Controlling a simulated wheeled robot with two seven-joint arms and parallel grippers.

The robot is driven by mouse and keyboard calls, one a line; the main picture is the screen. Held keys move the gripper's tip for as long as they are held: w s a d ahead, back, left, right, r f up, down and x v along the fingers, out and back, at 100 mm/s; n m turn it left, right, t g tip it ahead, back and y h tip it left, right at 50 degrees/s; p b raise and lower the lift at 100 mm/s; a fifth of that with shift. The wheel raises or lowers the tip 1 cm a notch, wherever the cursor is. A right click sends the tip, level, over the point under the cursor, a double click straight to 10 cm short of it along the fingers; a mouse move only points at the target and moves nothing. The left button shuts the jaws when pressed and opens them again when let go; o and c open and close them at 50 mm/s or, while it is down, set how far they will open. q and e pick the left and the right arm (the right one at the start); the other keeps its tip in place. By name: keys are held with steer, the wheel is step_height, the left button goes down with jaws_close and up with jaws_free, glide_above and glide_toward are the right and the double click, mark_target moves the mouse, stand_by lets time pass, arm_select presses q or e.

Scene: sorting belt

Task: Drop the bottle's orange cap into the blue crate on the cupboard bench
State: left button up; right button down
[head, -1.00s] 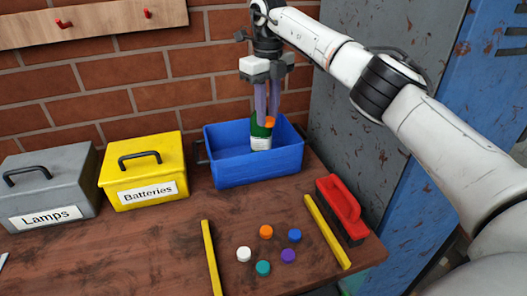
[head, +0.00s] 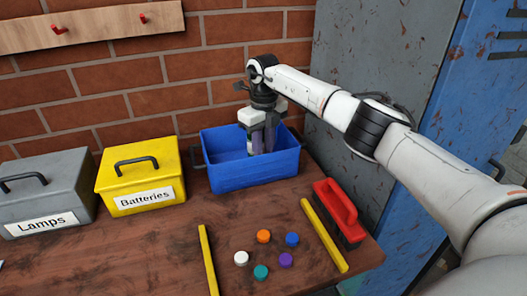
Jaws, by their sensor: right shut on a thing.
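The blue crate (head: 225,178) stands on the bench against the brick wall. My right gripper (head: 262,148) reaches down inside it, shut on a bottle. Only a thin green and white part of the bottle (head: 250,147) shows beside the fingers; its cap is hidden from this view. An orange cap (head: 263,236) lies loose on the bench in front of the crate, among several other coloured caps. My left gripper is not in view.
A yellow Batteries box (head: 112,180) and a grey Lamps box (head: 75,190) stand left of the crate. Two yellow strips (head: 208,260) flank the loose caps. A red-handled brush (head: 343,208) lies at the right. A grey cabinet wall (head: 345,70) rises close behind my right arm.

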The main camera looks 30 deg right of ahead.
steer(key=shift+f, duration=0.6)
steer(key=c, duration=1.8)
jaws_free()
step_height(320, 180, up, 13)
steer(key=shift+r, duration=0.15)
